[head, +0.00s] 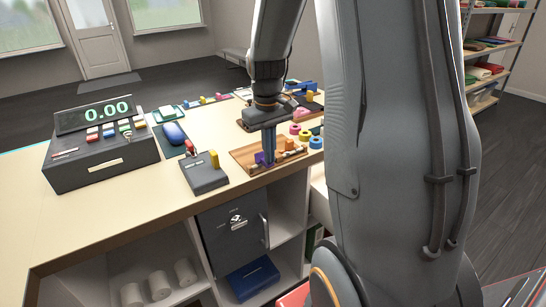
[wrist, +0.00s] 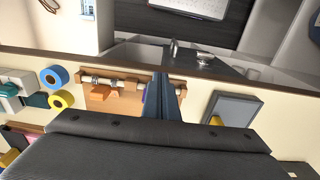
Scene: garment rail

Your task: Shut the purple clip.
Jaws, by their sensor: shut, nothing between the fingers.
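The purple clip (head: 259,159) sits on a small rail on the wooden board (head: 243,153) at the counter's front edge. Most of it is hidden behind my fingers; only a purple sliver (wrist: 145,94) shows beside them in the wrist view. My gripper (head: 269,160) points down over the clip, its fingers together and empty. In the wrist view the fingertips (wrist: 166,78) overlap the rail where the clip is. I cannot tell whether they touch the clip, or whether it is open or shut.
An orange clip (wrist: 100,92) sits on the same rail. Tape rolls (head: 316,142) stand right of the board. A dark card terminal (head: 205,175) and a cash register (head: 100,160) are to the left. Bare counter (head: 120,205) lies in front of the register.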

